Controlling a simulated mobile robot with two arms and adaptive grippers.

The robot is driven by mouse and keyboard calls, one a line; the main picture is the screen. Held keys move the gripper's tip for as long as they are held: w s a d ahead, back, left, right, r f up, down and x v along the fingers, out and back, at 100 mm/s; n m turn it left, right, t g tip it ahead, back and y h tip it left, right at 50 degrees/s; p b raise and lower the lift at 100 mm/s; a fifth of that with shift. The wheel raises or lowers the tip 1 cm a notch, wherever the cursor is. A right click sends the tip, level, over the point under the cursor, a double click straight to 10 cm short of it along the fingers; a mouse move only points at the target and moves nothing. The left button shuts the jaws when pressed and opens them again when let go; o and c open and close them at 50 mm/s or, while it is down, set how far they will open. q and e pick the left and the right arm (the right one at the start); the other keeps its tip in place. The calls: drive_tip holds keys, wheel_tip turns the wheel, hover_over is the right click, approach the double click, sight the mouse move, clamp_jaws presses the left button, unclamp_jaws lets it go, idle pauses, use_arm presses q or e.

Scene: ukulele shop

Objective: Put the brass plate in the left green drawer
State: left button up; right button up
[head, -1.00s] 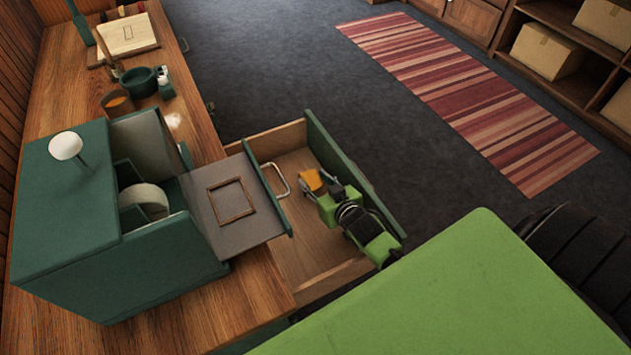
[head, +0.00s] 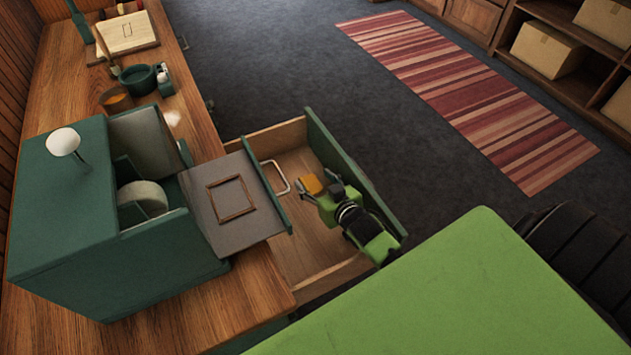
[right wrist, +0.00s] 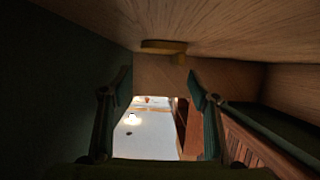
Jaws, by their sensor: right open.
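The brass plate (head: 312,184) shows as a small orange-gold piece inside the open drawer, just beyond the right gripper's tip. In the right wrist view a brass-coloured piece (right wrist: 163,47) lies against the drawer's wood. The drawer (head: 337,271) has a wooden inside and a green front (head: 345,162), and is pulled out from the bench. My right gripper (head: 326,193) reaches into it. Its two fingers stand apart in the right wrist view (right wrist: 160,95), with nothing between them. My left gripper is out of view.
A grey sliding tray (head: 207,214) with a metal handle (head: 274,178) overhangs part of the drawer. A green cabinet (head: 90,260) stands on the wooden bench. Cups and a brush stand farther back. A striped rug (head: 470,95) lies on the open floor.

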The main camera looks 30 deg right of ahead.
drive_tip(key=shift+r+v, duration=0.2)
drive_tip(key=shift+v, duration=1.75)
drive_tip(key=shift+r+v, duration=0.2)
drive_tip(key=shift+v, duration=1.8)
drive_tip(key=shift+w, duration=0.2)
